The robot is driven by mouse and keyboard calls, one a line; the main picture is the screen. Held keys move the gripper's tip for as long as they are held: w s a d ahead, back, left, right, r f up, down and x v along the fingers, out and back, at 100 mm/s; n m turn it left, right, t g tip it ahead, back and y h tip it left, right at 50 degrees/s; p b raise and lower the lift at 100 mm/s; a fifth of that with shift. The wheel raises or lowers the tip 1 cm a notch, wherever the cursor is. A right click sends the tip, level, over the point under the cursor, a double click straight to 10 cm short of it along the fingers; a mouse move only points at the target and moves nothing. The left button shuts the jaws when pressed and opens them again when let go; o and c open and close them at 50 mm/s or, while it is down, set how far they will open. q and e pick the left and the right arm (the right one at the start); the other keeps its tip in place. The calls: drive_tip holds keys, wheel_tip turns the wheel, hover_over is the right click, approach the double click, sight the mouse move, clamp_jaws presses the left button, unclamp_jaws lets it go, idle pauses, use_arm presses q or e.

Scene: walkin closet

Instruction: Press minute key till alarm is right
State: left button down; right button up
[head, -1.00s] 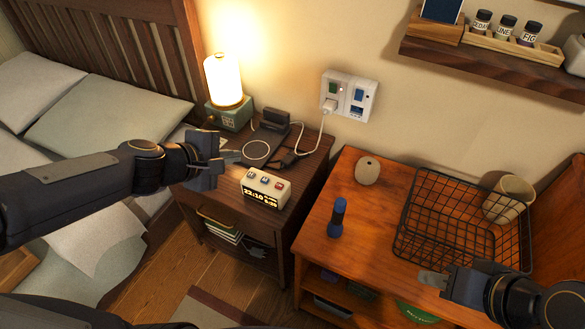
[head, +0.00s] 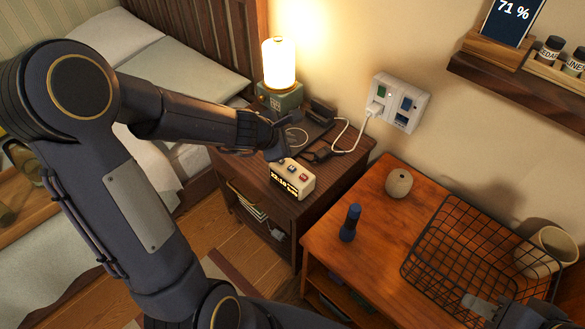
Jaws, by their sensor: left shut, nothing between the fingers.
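The alarm clock (head: 285,184) is a small cream box on the dark nightstand (head: 328,187). Its lit yellow display faces the front; it seems to start with 22:10, and the rest is too small to read surely. A blue key (head: 292,169) and a red key (head: 304,177) show on its top; the top's left end is partly hidden by my gripper. My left gripper (head: 277,154) is shut and empty, its tips at or just above that left end; I cannot tell whether they touch. My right gripper (head: 480,304) is at the lower right, by the wire basket.
A lit lamp (head: 279,65) stands behind the clock on the nightstand. A charger cable (head: 346,128) runs to the wall socket (head: 399,102). On the orange-brown cabinet (head: 376,214) stand a dark blue torch (head: 350,223), a beige rounded object (head: 399,184), the wire basket (head: 455,235) and a mug (head: 545,252).

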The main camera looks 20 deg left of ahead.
use_arm(q)
drive_tip(key=b, duration=0.8)
hover_over(289, 172)
wheel_tip(289, 172, down, 8)
drive_tip(key=shift+f, duration=0.15)
idle(1.4)
drive_tip(key=shift+f+b, duration=0.3)
drive_tip(key=shift+f, duration=0.1)
drive_tip(key=shift+f+b, duration=0.45)
idle(0.5)
drive_tip(key=shift+r, duration=0.1)
drive_tip(key=shift+r+p, duration=0.75)
drive_tip(key=shift+p, duration=0.1)
wheel_tip(289, 172, up, 5)
drive_tip(key=p, duration=0.5)
